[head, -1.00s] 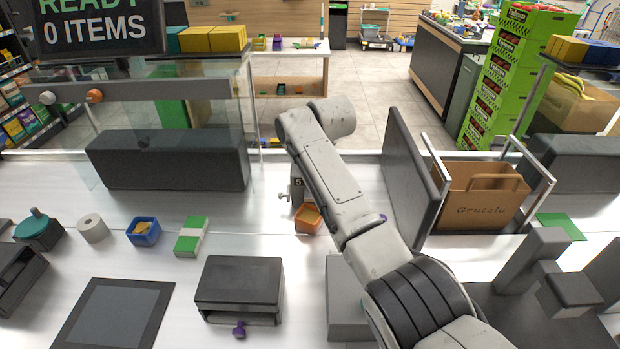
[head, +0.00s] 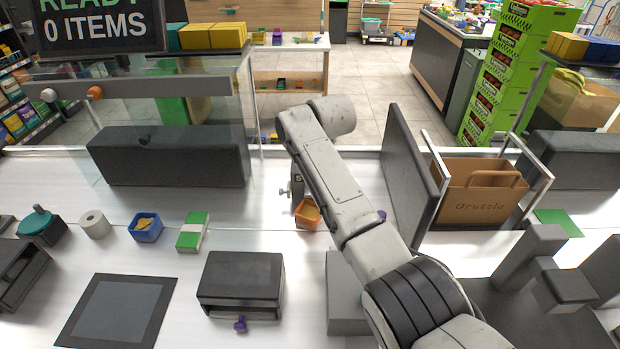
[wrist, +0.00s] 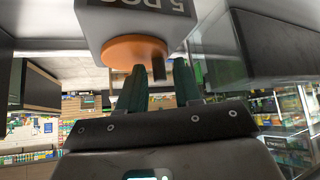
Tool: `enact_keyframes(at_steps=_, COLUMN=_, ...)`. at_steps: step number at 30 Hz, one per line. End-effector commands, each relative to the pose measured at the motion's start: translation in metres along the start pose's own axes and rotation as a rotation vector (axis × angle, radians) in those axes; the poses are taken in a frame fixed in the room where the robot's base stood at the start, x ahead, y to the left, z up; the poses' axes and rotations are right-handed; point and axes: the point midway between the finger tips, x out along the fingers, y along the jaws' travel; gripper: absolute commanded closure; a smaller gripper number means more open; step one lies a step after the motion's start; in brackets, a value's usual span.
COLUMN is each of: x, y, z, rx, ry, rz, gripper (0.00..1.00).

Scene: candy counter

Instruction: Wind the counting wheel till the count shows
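The counting wheel (wrist: 134,50) is an orange disc under a pale grey housing (wrist: 120,22) in the wrist view. The housing bears a dark label with partly cut-off print that begins with "5". A short dark peg (wrist: 156,74) sticks out by the wheel's edge. My gripper (wrist: 162,88) has its two dark green fingers apart, on either side of the peg; I cannot tell whether they touch it. My gripper does not show there.
An orange bin (head: 308,213) stands close below the grey unit. A dark upright panel (head: 410,165) and a paper bag (head: 478,190) in a metal frame are to the right. A dark drawer box (head: 240,278) is in front. A sign (head: 98,25) reads "0 ITEMS".

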Motion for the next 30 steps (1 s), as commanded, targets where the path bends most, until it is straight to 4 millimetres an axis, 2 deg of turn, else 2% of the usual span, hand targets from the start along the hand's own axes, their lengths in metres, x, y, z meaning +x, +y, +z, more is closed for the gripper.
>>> enact_keyframes(at_steps=30, x=-0.048, y=0.001, z=-0.002, rx=0.001, ry=-0.001, rz=0.001, gripper=0.66)
